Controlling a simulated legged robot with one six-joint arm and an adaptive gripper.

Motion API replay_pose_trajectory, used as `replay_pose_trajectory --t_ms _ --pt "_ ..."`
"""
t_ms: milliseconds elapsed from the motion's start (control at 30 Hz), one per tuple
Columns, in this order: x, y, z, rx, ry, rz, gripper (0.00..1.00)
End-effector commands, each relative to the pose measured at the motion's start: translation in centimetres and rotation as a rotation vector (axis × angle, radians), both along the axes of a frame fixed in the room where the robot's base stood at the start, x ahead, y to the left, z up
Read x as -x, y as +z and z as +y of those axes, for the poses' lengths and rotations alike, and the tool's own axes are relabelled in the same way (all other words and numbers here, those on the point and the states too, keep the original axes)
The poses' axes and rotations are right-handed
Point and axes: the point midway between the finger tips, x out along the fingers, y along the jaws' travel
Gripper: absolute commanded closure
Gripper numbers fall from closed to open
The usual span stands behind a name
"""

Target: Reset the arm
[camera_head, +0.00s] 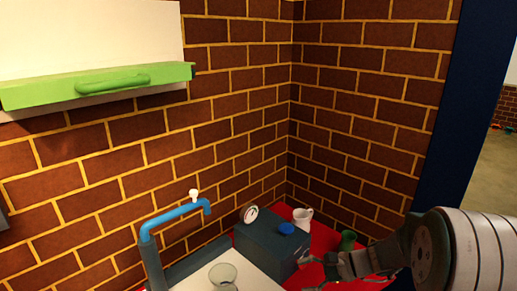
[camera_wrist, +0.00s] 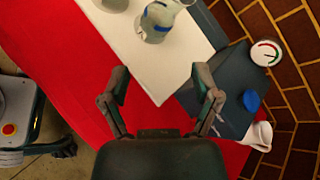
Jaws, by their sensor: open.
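My gripper (camera_wrist: 162,84) is open and empty in the wrist view, its two dark fingers spread apart above the edge of the white board and the red tabletop. In the head view, my gripper (camera_head: 322,262) reaches in from the lower right, close to the front of a dark grey box (camera_head: 262,246). Nothing is between the fingers in the wrist view. The palm hides part of the red tabletop there.
A clear glass vessel (camera_wrist: 155,32) stands on the white board (camera_wrist: 122,40). A blue tap (camera_head: 178,217) rises beside brick walls (camera_head: 240,90).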

Motion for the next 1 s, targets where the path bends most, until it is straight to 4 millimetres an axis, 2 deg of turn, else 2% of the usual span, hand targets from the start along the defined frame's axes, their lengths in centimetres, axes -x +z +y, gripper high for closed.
replay_pose_trajectory --t_ms 100,433,667,1000 --pt "2.4 2.1 0.9 0.114 0.098 -0.070 0.20" --pt "9.1 5.9 1.7 0.441 0.348 -0.267 0.20" --pt "13.3 7.9 1.0 0.674 0.501 -0.422 0.20" --pt "18.4 10.5 -1.2 1.027 0.692 -0.665 0.20"
